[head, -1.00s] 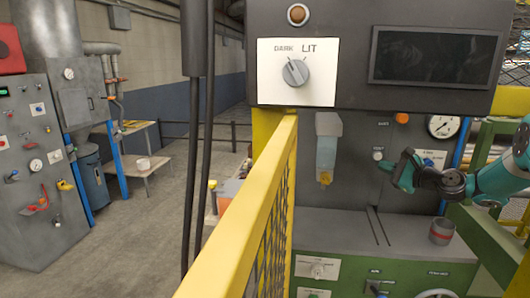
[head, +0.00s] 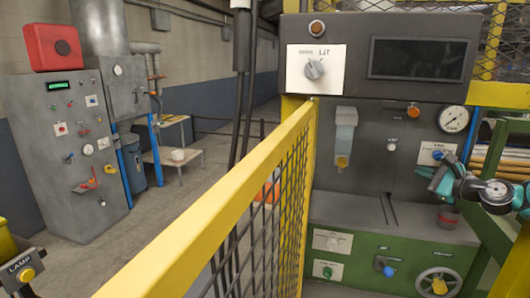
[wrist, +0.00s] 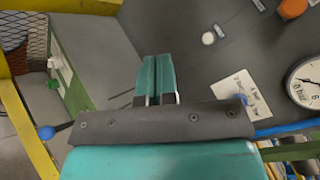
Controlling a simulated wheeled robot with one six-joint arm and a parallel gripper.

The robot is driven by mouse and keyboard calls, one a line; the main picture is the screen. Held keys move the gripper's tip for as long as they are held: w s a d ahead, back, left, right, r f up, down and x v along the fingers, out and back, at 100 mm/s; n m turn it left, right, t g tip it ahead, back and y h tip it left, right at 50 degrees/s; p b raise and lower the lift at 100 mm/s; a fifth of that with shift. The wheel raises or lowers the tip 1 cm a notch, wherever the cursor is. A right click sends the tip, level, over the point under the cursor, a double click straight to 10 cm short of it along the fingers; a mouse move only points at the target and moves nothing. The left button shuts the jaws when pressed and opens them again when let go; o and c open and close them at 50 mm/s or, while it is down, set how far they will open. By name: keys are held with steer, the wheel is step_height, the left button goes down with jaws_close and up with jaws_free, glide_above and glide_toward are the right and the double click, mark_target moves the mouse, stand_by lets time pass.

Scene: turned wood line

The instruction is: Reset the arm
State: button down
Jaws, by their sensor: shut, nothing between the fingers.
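My gripper (wrist: 156,99) shows in the wrist view with its two teal fingers side by side and closed, nothing between them. My teal arm enters from the right edge.
A yellow mesh guard rail (head: 210,230) crosses the foreground left of the green machine base (head: 390,258). A pressure gauge (head: 453,119) and a dark screen (head: 417,58) are on the machine. A grey control cabinet (head: 80,150) stands far left, with open floor between.

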steer(key=s+a+r+n+g+b, duration=0.15)
steer(key=s+a+n+g, duration=0.25)
steer(key=s+a+n, duration=0.55)
steer(key=s+a+r+n+g+b, duration=0.15)
steer(key=s+a+n+g, duration=0.3)
steer(key=a, duration=1.05)
steer(key=s+a+f+n+g+h+b, duration=0.1)
steer(key=s+n, duration=0.3)
steer(key=s, duration=0.6)
steer(key=s+a+f+n+g+h+b, duration=0.1)
steer(key=s+n, duration=0.4)
steer(key=s, duration=0.5)
steer(key=s+a+f+n+g+h+b, duration=0.1)
steer(key=s+a+f+n+g+h, duration=0.1)
steer(key=s, duration=0.8)
steer(key=shift+a+f+n+g+b, duration=0.4)
steer(key=shift+f+n+g, duration=0.3)
steer(key=shift+n+g, duration=0.55)
